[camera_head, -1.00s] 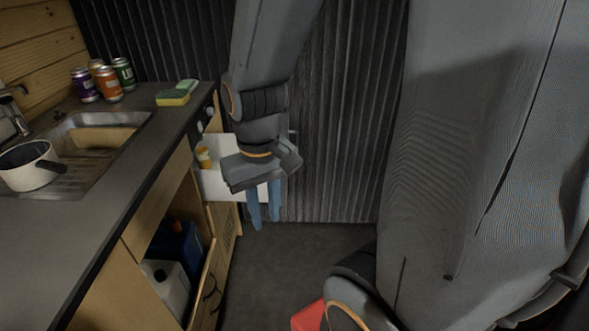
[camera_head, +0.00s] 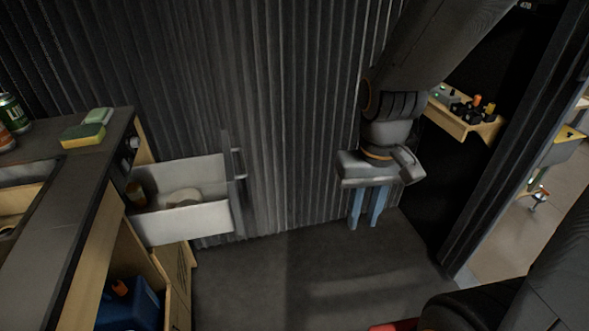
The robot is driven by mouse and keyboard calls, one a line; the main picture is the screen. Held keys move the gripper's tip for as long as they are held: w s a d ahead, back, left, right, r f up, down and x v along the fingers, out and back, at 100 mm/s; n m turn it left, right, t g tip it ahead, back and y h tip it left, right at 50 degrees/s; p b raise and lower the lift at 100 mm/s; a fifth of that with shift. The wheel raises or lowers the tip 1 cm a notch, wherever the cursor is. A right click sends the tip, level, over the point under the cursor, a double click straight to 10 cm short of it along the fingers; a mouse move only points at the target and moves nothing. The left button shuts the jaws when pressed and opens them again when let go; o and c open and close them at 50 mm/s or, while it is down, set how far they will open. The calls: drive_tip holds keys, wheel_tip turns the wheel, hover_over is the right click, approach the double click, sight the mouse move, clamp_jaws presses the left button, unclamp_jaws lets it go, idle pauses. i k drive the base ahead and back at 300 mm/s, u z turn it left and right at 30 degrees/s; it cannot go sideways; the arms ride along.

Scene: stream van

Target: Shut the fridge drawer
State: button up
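The fridge drawer (camera_head: 187,222) is a white open-topped box pulled out from the end of the counter unit at left. It holds a small orange-topped jar (camera_head: 136,193) and a pale round item (camera_head: 184,197). Its front panel, with a handle (camera_head: 238,163), faces right. My gripper (camera_head: 366,222) hangs to the right of the drawer, clear of it, with its two blue fingers pointing down. There is a small gap between the fingers and nothing in it.
The counter (camera_head: 84,190) carries a sponge (camera_head: 83,135), cans (camera_head: 12,112) and a sink. A lower cupboard stands open with a blue container (camera_head: 128,304) inside. A corrugated wall runs behind. A small wooden shelf (camera_head: 466,122) is at right. The floor between is clear.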

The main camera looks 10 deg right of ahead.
sight(220, 212)
drive_tip(key=z, duration=0.55)
drive_tip(key=i, duration=0.9)
drive_tip(key=u, duration=1.85)
drive_tip(key=k, duration=0.5)
drive_tip(key=z, duration=0.8)
drive_tip(key=i, duration=0.7)
drive_tip(key=u, duration=0.4)
